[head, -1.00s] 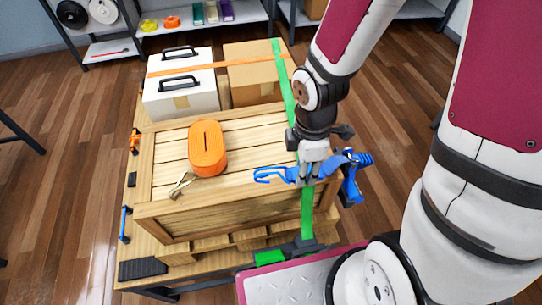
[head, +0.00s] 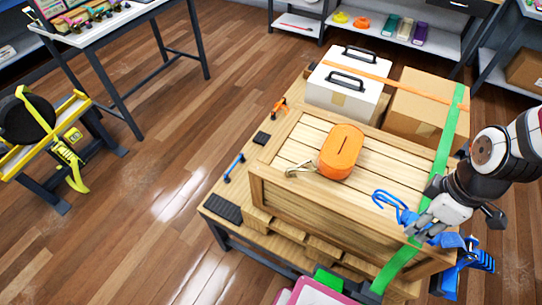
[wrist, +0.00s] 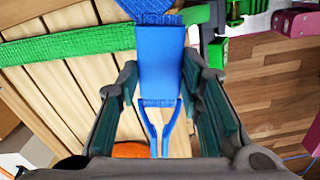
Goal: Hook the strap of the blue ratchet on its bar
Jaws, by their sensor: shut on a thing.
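My gripper (head: 422,226) is at the right end of the wooden crate, shut on the blue strap (wrist: 160,62) just behind its blue wire hook (head: 388,204). The hook points left over the crate lid and looks free of any bar. It also shows in the wrist view (wrist: 157,128), between my fingers. The blue ratchet (head: 472,262) is at the crate's right end, partly hidden by my gripper. A blue bar (head: 234,167) is on the table's left edge, well left of the hook.
The crate (head: 310,205) carries an orange block (head: 341,152) with a metal hook. A green strap (head: 446,130) runs over the load near my gripper. A white case (head: 342,92) and a cardboard box (head: 420,105) stand behind. An orange bar (head: 279,106) is further back.

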